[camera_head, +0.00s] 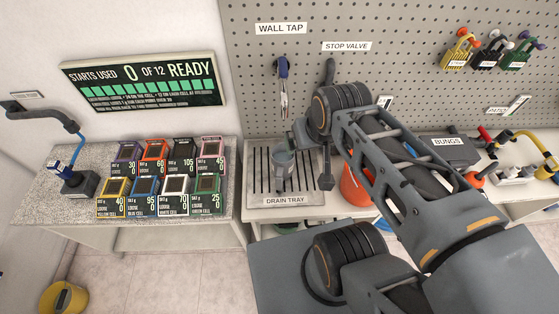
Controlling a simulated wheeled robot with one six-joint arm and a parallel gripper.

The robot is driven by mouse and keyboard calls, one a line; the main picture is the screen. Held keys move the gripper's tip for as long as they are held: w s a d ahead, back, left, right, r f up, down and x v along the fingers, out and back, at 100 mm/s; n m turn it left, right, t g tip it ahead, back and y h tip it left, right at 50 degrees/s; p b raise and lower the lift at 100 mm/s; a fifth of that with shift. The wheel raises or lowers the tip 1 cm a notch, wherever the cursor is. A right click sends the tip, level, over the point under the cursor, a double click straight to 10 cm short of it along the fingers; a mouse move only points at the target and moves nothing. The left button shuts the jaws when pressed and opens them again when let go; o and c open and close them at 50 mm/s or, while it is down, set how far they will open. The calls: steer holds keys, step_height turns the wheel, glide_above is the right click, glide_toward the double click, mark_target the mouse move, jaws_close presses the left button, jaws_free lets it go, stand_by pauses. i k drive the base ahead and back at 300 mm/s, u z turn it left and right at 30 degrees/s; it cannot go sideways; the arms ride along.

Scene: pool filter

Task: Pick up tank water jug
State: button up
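A small translucent grey-blue jug (283,163) stands upright over the slatted drain tray (283,199), near its middle; I cannot read a name on it. My gripper (312,158) is just right of the jug, at the end of my arm reaching in from the lower right. One dark finger part hangs at the gripper's lower right side, and another part shows at the upper left, close to the jug's rim. My wrist hides much of the gripper. I cannot tell whether it touches the jug or how far apart the fingers are.
A red-orange bucket (354,188) is partly behind my arm. Several coloured cell boxes (160,176) fill the left counter. A bungs box (447,148) stands right. A yellow bucket (63,299) is on the floor.

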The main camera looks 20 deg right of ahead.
mark_target(282, 168)
steer(key=k, duration=1.2)
steer(key=u, duration=0.75)
steer(key=i, duration=1.05)
steer(key=u, duration=0.7)
